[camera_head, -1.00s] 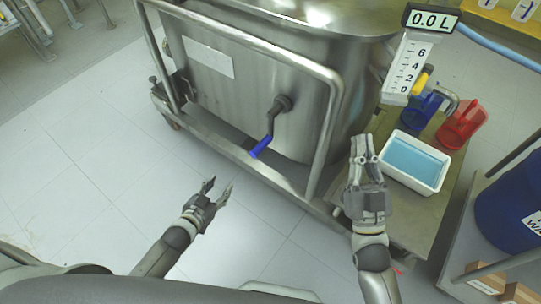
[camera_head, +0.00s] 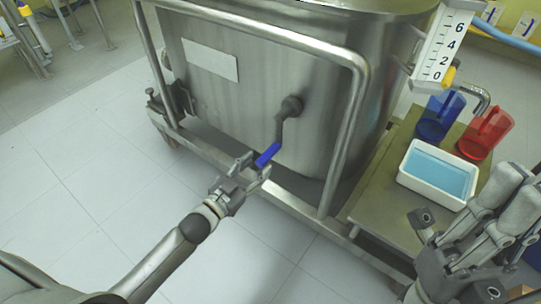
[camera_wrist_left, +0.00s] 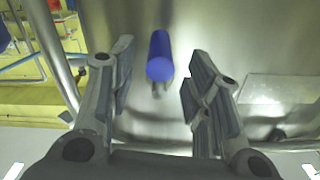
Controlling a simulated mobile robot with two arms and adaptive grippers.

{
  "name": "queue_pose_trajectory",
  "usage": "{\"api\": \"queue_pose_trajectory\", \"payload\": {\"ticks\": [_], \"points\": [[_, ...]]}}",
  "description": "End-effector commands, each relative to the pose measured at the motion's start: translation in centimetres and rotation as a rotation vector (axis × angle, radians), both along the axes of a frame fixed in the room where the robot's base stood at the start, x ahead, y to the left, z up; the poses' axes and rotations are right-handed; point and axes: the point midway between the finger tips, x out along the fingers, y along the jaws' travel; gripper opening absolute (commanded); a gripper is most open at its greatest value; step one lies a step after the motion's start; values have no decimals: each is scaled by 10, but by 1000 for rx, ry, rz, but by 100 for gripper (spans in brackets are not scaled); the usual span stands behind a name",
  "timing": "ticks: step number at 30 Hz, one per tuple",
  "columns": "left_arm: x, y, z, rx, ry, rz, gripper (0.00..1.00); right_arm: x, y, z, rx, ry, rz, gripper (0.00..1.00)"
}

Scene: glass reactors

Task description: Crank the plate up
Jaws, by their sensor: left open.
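The crank on the steel tank has a grey hub (camera_head: 291,106) and an arm hanging down to a blue handle (camera_head: 267,155). My left gripper (camera_head: 252,170) is open just in front of the handle's near end. In the left wrist view the blue handle (camera_wrist_left: 159,56) points toward the camera, between the lines of the two open fingers (camera_wrist_left: 157,85) and near their tips; I see no grip on it. My right gripper (camera_head: 515,195) is at the lower right; its jaw state is unclear. I cannot tell which part is the plate to be raised.
The tank (camera_head: 240,95) has a bent frame rail (camera_head: 357,110) and a base ledge (camera_head: 300,205). On the side shelf (camera_head: 375,205) stand a white tray (camera_head: 438,174) of blue liquid, a blue jug (camera_head: 440,115) and a red jug (camera_head: 486,132). The floor at left is clear.

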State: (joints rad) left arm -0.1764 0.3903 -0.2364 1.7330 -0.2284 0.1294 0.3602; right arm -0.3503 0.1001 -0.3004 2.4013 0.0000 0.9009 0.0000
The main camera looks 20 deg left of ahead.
Motion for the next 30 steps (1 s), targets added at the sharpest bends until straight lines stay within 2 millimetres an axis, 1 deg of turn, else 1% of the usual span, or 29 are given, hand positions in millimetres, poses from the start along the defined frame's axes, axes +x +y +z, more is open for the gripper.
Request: {"api": "queue_pose_trajectory", "payload": {"ticks": [1,3,9,12,18,26,30], "points": [[10,-4,-2,1,-3,-1,45,0,0,-7,0,1,0,0],[21,-8,-2,2,-4,-1,45,0,0,-11,0,1,0,0],[49,-18,-2,2,-2,0,45,3,1,-9,-4,-28,-1,0],[58,-21,-2,1,-2,1,45,4,2,-6,-6,-41,-2,0],[66,-24,-1,0,1,0,45,6,2,-4,-10,-49,-2,0],[67,-25,-1,1,2,0,45,6,2,0,-9,-58,-2,0],[67,-24,-1,1,2,0,28,6,2,0,-7,-59,-3,0]]}}
